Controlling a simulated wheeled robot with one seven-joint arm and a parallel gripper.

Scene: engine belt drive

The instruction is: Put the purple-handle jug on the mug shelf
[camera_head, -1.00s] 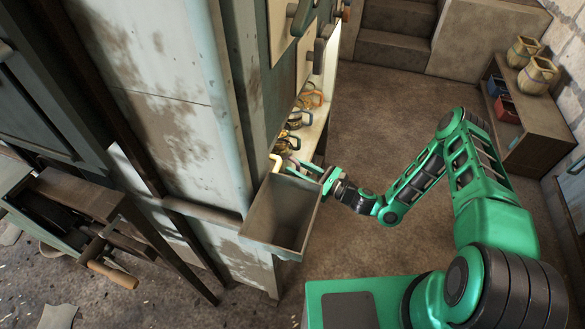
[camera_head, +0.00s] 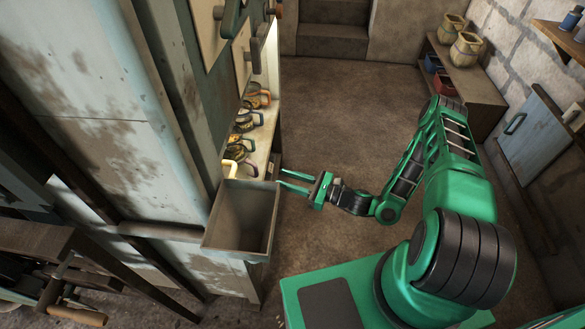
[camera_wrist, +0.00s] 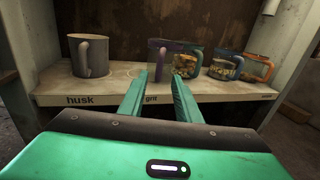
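The purple-handle jug (camera_wrist: 164,60) stands upright on the mug shelf (camera_wrist: 110,97), near the middle, above the "grit" label in the wrist view. Its purple handle faces me. My gripper (camera_wrist: 158,76) is open, with nothing between its fingers, which point toward the jug and partly overlap its lower part in the picture. In the head view, my gripper (camera_head: 283,180) is clear of the shelf, to its right.
A grey mug (camera_wrist: 89,55) stands left of the jug. A blue-handled jug (camera_wrist: 226,66) and an orange-handled jug (camera_wrist: 259,68) stand to its right. An open grey drawer (camera_head: 243,222) juts out below the shelf. The floor (camera_head: 335,125) beyond my arm is clear.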

